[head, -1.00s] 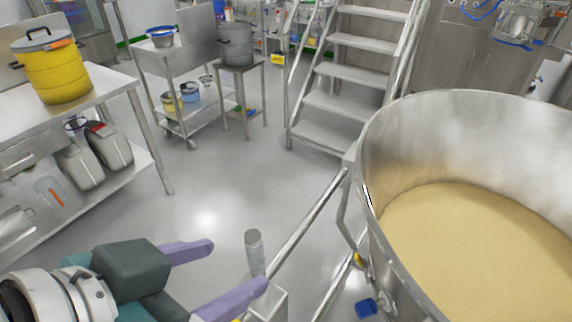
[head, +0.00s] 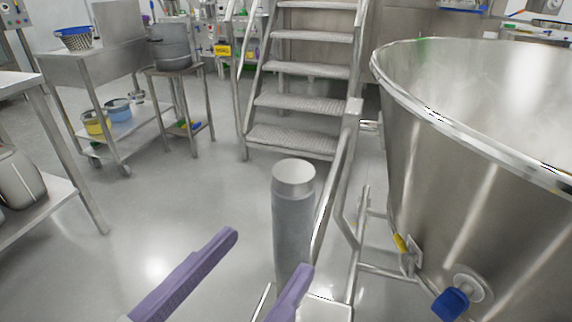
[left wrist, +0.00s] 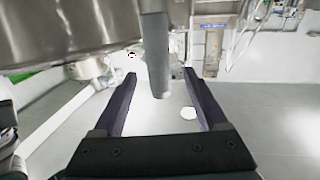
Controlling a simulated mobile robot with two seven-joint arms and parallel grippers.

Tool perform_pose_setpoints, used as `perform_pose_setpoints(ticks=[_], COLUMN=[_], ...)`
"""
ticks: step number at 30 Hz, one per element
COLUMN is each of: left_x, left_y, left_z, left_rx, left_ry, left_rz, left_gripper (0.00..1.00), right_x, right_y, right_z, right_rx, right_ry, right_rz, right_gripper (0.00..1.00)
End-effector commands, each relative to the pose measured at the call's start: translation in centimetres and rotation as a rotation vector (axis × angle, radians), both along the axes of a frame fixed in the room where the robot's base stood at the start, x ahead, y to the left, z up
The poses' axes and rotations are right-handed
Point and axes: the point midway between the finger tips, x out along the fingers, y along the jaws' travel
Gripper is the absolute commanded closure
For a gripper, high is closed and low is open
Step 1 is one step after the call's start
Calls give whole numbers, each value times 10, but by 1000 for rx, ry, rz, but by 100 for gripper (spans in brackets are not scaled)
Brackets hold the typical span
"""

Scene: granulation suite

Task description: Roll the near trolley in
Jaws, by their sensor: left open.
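The near trolley carries a large steel bowl (head: 450,150) at the right, on a tubular frame (head: 345,235). An upright grey post (head: 293,225) with a round flat top rises from the frame's near left corner. My left gripper (head: 268,252), with purple fingers, is open at the lower middle, close to the post's left side. In the left wrist view the post (left wrist: 157,55) lines up with the gap between the open fingers (left wrist: 160,75). I cannot tell whether it touches them. The right gripper is not in view.
Steel steps (head: 300,100) with handrails stand behind the post. A steel cart (head: 95,75) and a small stand with a grey pot (head: 172,52) are at the back left. A steel table (head: 45,205) is at the left edge. The floor (head: 170,215) between is clear.

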Motion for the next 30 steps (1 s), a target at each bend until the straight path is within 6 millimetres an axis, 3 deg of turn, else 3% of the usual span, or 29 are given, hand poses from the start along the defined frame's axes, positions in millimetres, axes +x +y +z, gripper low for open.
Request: perform_pose_setpoints(ticks=[15, 27, 30], left_x=[74, 83, 83], left_y=[-42, -47, -47], left_z=[1, 2, 2], left_rx=[-2, -1, -1], left_ry=[-1, 0, 0], left_rz=[0, 0, 0], left_gripper=[25, 25, 35], right_x=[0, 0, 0], right_y=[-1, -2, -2], right_z=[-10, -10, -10], right_rx=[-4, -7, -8], right_ry=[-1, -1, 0], right_rz=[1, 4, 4], right_gripper=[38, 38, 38])
